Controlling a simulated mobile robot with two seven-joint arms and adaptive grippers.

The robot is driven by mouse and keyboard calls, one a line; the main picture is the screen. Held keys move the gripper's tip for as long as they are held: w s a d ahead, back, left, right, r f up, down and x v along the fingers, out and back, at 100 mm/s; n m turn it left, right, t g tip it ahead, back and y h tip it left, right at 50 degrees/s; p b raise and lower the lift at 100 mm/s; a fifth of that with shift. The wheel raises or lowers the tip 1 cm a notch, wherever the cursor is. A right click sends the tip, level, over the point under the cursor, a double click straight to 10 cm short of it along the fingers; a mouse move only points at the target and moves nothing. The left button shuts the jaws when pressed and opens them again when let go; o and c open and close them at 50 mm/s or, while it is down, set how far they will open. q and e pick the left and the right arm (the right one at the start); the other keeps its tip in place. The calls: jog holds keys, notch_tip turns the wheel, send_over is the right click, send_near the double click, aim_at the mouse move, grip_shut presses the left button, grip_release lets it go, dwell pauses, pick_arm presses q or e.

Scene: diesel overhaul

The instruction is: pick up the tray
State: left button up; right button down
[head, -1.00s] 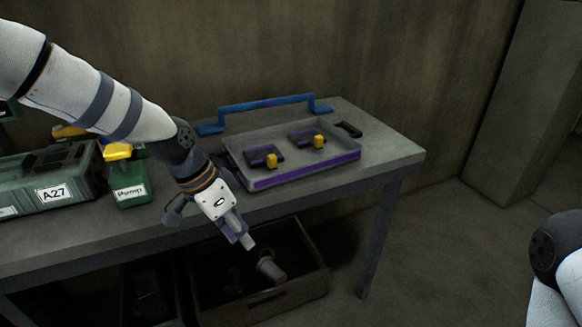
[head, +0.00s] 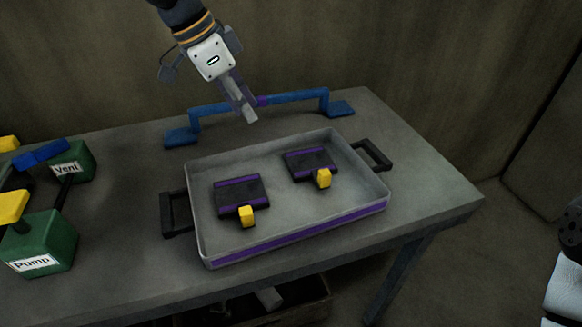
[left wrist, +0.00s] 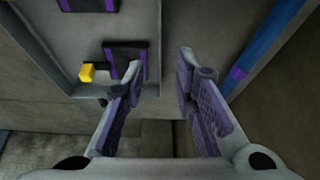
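The grey tray (head: 290,245) with a purple stripe lies flat on the workbench. It has a black handle at its left end (head: 176,214) and one at its right end (head: 374,154). Two black-and-purple pieces with yellow knobs, one left (head: 238,192) and one right (head: 309,164), lie inside. My left gripper (head: 247,112) is above the tray's back side, pointing down. In the left wrist view my left gripper (left wrist: 162,72) is open with nothing between its fingers; the tray (left wrist: 40,32) shows to the left. My right gripper is out of view.
A blue bar handle (head: 296,97) stands on the workbench (head: 425,190) behind the tray. Green blocks labelled Pump (head: 42,240) and Vent (head: 75,162) stand at the left. A wall rises behind. The bench right of the tray is clear.

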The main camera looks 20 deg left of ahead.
aim_at(263, 144)
pick_arm(q)
jog(key=x, duration=0.7)
jog(key=b+x, duration=0.1)
jog(key=x, duration=0.2)
jog(key=shift+s+a+f, duration=0.25)
jog(key=shift+a+f, duration=0.1)
jog(key=shift+f, duration=0.1)
jog(key=shift+w, duration=0.1)
jog(key=shift+c, duration=0.6)
grip_shut()
jog(key=shift+r, duration=0.15)
